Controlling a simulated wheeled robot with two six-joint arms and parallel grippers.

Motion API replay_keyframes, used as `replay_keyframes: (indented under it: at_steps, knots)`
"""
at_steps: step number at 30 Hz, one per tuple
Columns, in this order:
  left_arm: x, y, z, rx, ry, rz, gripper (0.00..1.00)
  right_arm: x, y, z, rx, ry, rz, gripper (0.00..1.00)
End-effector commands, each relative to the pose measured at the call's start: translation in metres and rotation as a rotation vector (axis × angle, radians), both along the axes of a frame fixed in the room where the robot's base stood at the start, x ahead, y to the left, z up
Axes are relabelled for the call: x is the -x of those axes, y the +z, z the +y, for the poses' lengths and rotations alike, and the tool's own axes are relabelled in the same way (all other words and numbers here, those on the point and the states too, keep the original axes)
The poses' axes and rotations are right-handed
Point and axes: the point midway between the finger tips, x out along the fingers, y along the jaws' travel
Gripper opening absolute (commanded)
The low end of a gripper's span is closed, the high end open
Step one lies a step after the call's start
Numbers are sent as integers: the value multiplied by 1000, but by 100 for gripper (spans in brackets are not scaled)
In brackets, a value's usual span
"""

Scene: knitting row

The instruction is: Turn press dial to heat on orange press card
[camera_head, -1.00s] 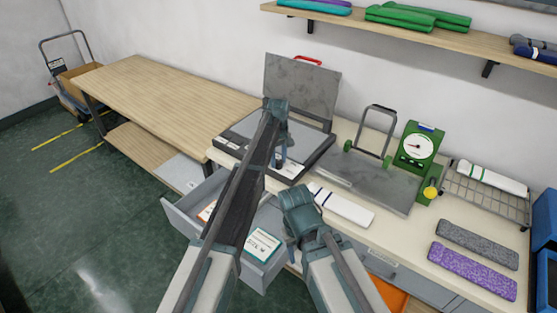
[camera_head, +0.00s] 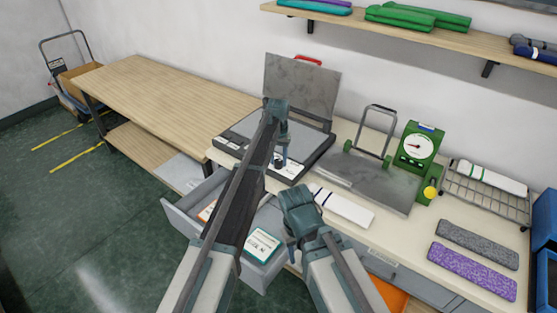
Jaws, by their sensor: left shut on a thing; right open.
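The press (camera_head: 232,137) stands on the table with its grey lid (camera_head: 312,90) raised and a red handle on top. My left gripper (camera_head: 281,158) is over the press's front edge, shut on the small dark press dial (camera_head: 279,163); the dial's setting is too small to read. My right gripper (camera_head: 291,238) is low in front of the table, above the open drawer's right side; its fingers are mostly hidden. The open drawer (camera_head: 180,219) holds a card with an orange edge (camera_head: 207,211), partly hidden by my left arm, and a teal-edged card (camera_head: 263,244).
A white folded piece (camera_head: 345,207) lies right of the press. Beyond are a metal plate with a handle (camera_head: 372,180), a green scale (camera_head: 418,148), a wire rack (camera_head: 490,195), and grey (camera_head: 476,243) and purple (camera_head: 472,270) knitted pieces. The wooden table (camera_head: 165,95) at left is clear.

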Motion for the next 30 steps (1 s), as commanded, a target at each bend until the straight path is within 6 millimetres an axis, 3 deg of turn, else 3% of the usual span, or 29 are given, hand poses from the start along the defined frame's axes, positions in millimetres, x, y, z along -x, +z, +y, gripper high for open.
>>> replay_keyframes:
  at_steps: [9,24,25,30]
  knots:
    - [0,0,0,0,-97,0,0,0,0,0,0,0,0,50]
    - [0,0,0,0,-112,0,0,0,0,0,0,0,0,50]
    - [0,0,0,0,-112,0,47,0,0,0,0,0,0,50]
    - [0,0,0,0,-111,0,75,0,0,0,0,0,0,50]
